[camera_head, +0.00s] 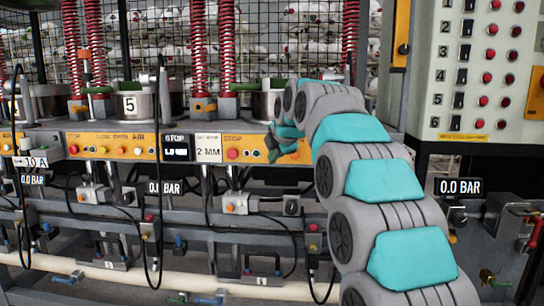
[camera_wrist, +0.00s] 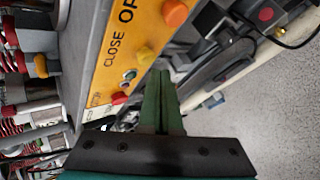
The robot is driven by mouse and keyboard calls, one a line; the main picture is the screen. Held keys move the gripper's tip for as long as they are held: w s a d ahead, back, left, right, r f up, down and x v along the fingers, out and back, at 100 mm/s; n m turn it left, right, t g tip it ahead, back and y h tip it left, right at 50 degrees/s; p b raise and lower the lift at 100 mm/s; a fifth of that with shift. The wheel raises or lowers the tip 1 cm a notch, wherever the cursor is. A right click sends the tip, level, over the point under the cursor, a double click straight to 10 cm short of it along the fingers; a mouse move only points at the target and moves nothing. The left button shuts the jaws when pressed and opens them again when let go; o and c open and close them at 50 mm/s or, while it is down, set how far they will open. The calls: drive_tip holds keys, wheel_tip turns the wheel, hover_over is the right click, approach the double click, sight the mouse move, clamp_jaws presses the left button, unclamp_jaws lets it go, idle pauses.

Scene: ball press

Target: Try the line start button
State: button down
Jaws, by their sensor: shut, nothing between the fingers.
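My gripper (camera_wrist: 161,88) is shut and empty, its green fingers pressed together in the wrist view. The fingertips are by the lower edge of a yellow control panel (camera_wrist: 110,75) marked CLOSE. On it are an orange button (camera_wrist: 175,12), a yellow button (camera_wrist: 145,54), a small green button (camera_wrist: 129,77) and a red button (camera_wrist: 119,98). I cannot read which is line start, or tell whether the fingertips touch anything. In the head view my gripper (camera_head: 272,150) is at the panel strip (camera_head: 215,141), right of a red button (camera_head: 232,153); my arm hides the strip's right end.
A pale cabinet (camera_head: 450,110) with numbered black switches and red buttons stands at the right. Red springs (camera_head: 198,50) and metal cylinders rise above the strip. Below hang cables, valves and a pale pipe (camera_head: 180,283). Grey floor (camera_wrist: 265,110) is clear in the wrist view.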

drive_tip(key=shift+w, duration=0.35)
drive_tip(key=shift+w+p, duration=0.35)
drive_tip(key=shift+w, duration=0.1)
idle(0.7)
drive_tip(key=shift+s, duration=0.1)
drive_tip(key=shift+s+b, duration=0.55)
drive_tip(key=shift+s, duration=0.25)
drive_tip(key=shift+s, duration=0.1)
drive_tip(key=shift+s+b, duration=1.35)
drive_tip(key=shift+s, duration=1.05)
